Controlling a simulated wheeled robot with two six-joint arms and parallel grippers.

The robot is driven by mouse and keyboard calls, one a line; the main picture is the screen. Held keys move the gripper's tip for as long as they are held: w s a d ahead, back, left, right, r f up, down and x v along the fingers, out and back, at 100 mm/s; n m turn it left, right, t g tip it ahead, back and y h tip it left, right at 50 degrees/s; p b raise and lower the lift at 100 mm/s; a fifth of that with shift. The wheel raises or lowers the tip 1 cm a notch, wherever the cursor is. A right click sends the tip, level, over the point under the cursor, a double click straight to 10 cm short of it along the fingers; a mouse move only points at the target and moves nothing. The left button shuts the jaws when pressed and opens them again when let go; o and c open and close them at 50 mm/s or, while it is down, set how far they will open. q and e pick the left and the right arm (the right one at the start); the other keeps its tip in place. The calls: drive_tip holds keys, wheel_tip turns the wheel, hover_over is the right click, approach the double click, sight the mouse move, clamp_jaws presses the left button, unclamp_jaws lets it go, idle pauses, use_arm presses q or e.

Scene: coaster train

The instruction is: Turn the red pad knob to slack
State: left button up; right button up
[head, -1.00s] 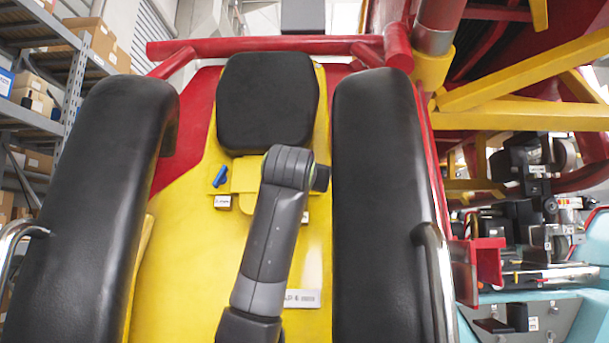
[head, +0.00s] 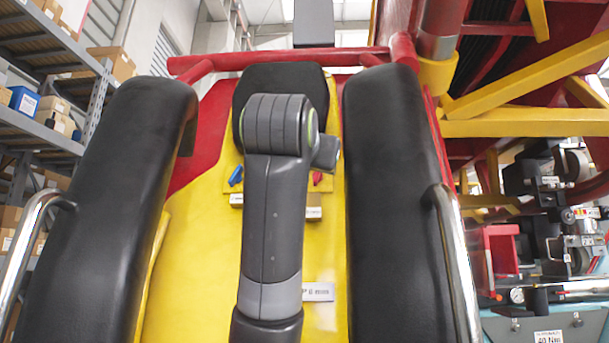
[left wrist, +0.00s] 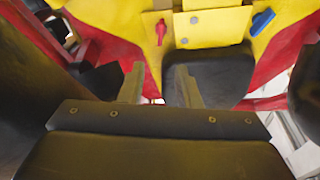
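The red pad knob (head: 317,178) shows in the head view just right of my arm's wrist, on the yellow seat panel (head: 200,270) below the black headrest. It also shows in the left wrist view (left wrist: 160,31), upright in the picture, above the fingers. My left gripper (left wrist: 160,86) is open and empty, its two pale fingers apart and not touching the knob. In the head view its fingers are hidden behind my wrist. A blue knob (head: 236,176) sits left of my arm, tilted; it is at the upper right in the left wrist view (left wrist: 263,21). My right gripper is not in view.
Black padded restraints stand on the left (head: 110,210) and right (head: 395,200) of my arm, with chrome handles (head: 455,260). The black headrest (head: 285,80) is behind my wrist. White labels (head: 314,212) sit below the knobs. Shelving with boxes (head: 50,110) is far left.

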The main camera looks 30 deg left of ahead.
use_arm(q)
drive_tip(key=v, duration=0.2)
drive_tip(key=shift+s+d+b, duration=0.1)
drive_tip(key=shift+s+b, duration=0.25)
drive_tip(key=shift+f, duration=0.15)
